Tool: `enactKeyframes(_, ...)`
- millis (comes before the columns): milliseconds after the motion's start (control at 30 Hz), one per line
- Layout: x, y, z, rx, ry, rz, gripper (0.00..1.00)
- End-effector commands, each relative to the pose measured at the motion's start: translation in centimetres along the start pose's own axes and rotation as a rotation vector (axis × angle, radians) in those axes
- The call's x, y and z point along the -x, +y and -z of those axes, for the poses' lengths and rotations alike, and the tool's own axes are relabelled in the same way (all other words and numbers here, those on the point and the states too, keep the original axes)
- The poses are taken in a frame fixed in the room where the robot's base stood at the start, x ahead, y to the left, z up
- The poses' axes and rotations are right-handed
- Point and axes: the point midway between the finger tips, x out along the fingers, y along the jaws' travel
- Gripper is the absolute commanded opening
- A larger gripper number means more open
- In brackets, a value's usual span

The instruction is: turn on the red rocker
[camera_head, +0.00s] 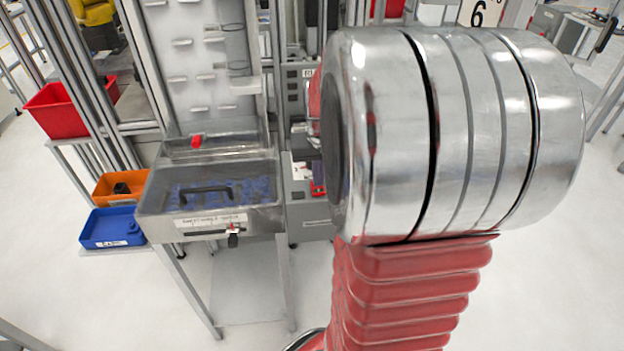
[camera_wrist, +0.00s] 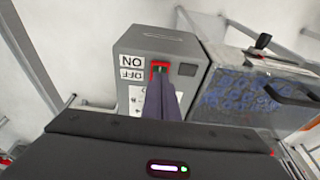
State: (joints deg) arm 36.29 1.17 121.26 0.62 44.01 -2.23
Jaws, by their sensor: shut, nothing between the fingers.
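In the head view my arm covers the rocker and my gripper.
A clear-lidded tray with a black handle (camera_wrist: 291,95) stands right of the box; the same metal tray (camera_head: 262,212) shows in the head view. Blue (camera_head: 112,241), orange (camera_head: 104,196) and red (camera_head: 58,117) bins stand at left. The pale floor in front is open.

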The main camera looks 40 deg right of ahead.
Motion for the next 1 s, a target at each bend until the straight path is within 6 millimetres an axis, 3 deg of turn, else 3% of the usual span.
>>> enactKeyframes(233, -1.9, 0.0, -0.8, 0.000, -0.001, 0.000, 0.00)
enactKeyframes(1000, -2.5, 0.0, -1.0, 0.000, 0.000, 0.000, 0.00)
